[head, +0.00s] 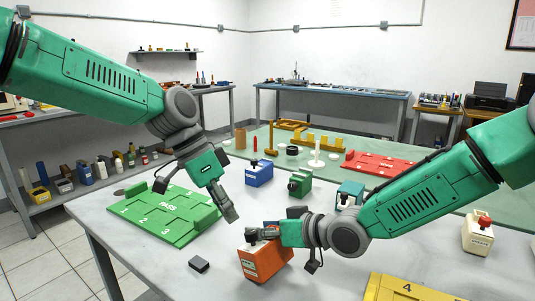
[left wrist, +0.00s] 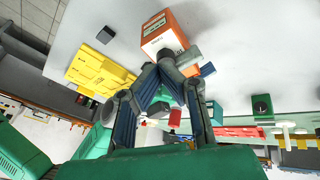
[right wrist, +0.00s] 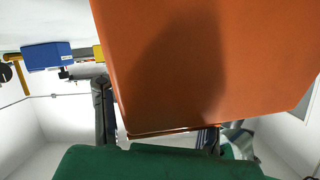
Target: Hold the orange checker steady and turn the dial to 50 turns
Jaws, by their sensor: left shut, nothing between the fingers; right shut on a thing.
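The orange checker (head: 263,263) is a box standing near the front middle of the table. My right gripper (head: 268,233) is shut on its upper part, and its orange face (right wrist: 205,65) fills much of the right wrist view. A dark round dial (head: 252,236) sits on the checker's top. My left gripper (head: 231,215) is shut and empty, just above and behind the checker. In the left wrist view the left fingertips (left wrist: 163,72) are close to the checker (left wrist: 170,28); whether they touch the dial is unclear. The dial's reading is too small to make out.
A green tray (head: 150,225) marked PASS lies left, with a small black block (head: 199,265) in front. A yellow tray (head: 400,289) lies front right. A red tray (head: 380,164) lies behind.

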